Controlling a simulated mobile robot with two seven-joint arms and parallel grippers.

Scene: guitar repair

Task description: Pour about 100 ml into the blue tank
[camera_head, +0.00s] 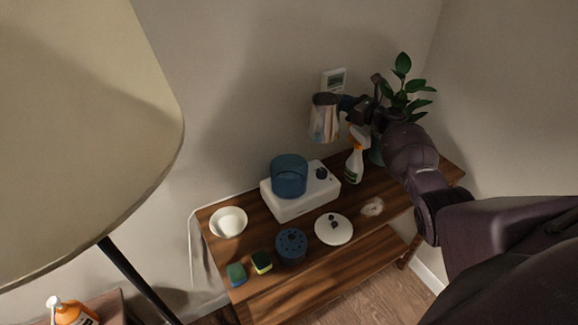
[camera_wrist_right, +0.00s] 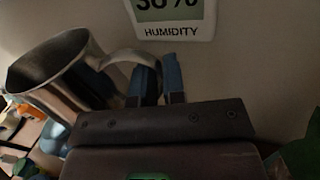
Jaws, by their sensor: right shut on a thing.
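The blue tank (camera_head: 289,176) is a see-through cup on a white base (camera_head: 300,203) with a dark knob, standing on the wooden table. A shiny metal pitcher (camera_head: 324,121) hangs in the air above and right of the tank, roughly upright. My right gripper (camera_head: 349,104) is shut on the pitcher's handle. In the right wrist view the metal pitcher (camera_wrist_right: 62,80) is at the left, its handle between the blue fingertips of my right gripper (camera_wrist_right: 155,82). What is inside the pitcher is hidden. My left gripper is not in view.
A spray bottle (camera_head: 355,155) and a plant (camera_head: 402,95) stand at the back right. A white bowl (camera_head: 228,222), sponges (camera_head: 261,262), a blue perforated part (camera_head: 291,245) and a white lid (camera_head: 333,229) lie along the table. A humidity display (camera_head: 334,80) is on the wall. A lampshade (camera_head: 80,130) fills the left.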

